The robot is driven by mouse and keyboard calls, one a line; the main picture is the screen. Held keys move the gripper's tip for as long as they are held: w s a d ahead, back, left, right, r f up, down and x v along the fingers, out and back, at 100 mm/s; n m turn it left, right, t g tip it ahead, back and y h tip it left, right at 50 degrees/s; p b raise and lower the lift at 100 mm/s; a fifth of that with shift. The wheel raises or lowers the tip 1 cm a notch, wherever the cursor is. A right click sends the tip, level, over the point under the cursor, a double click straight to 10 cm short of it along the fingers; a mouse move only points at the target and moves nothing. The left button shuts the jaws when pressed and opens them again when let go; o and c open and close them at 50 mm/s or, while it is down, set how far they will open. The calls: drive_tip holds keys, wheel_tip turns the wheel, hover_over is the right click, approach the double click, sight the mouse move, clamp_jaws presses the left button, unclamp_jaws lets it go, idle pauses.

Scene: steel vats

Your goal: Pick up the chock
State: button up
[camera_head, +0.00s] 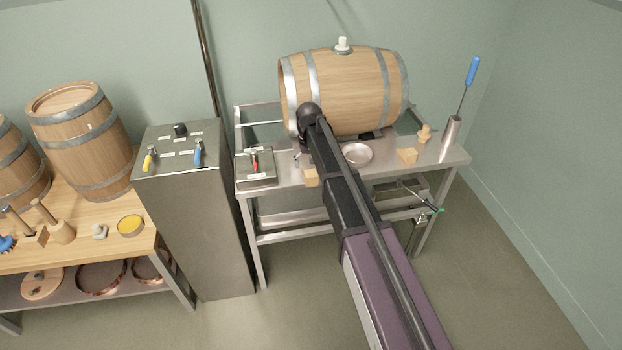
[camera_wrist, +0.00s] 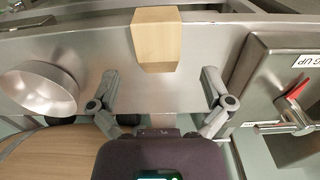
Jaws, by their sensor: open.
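A pale wooden chock (camera_head: 310,176) lies at the front edge of the steel table, just left of my arm. A similar wooden block (camera_head: 407,155) lies farther right on the table. In the wrist view one chock (camera_wrist: 156,42) is beyond my gripper (camera_wrist: 160,77), roughly centred between the spread fingers. The fingers are open, with nothing between the tips. In the head view my arm hides most of the gripper.
The steel table (camera_head: 285,196) carries a barrel (camera_head: 345,88) at the back, a metal bowl (camera_head: 356,153) right of my arm, and a switch box (camera_head: 256,168) on the left. A steel cylinder (camera_head: 450,137) stands at the right end.

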sight(310, 173)
drive_tip(key=shift+f, duration=0.1)
idle(0.3)
drive_tip(key=shift+w+d+f+b, duration=0.1)
drive_tip(key=shift+f+b, duration=2.4)
drive_tip(key=shift+b, duration=0.1)
drive_tip(key=c, duration=1.2)
drive_tip(key=shift+r, duration=0.15)
drive_tip(key=shift+c, duration=0.2)
wheel_tip(310, 173, up, 4)
drive_tip(key=p, duration=0.4)
drive_tip(key=shift+f, duration=0.2)
drive_tip(key=s+d+r+p, duration=0.1)
drive_tip(key=s+d, duration=0.3)
drive_tip(key=s, duration=1.1)
drive_tip(key=shift+s+d, duration=0.2)
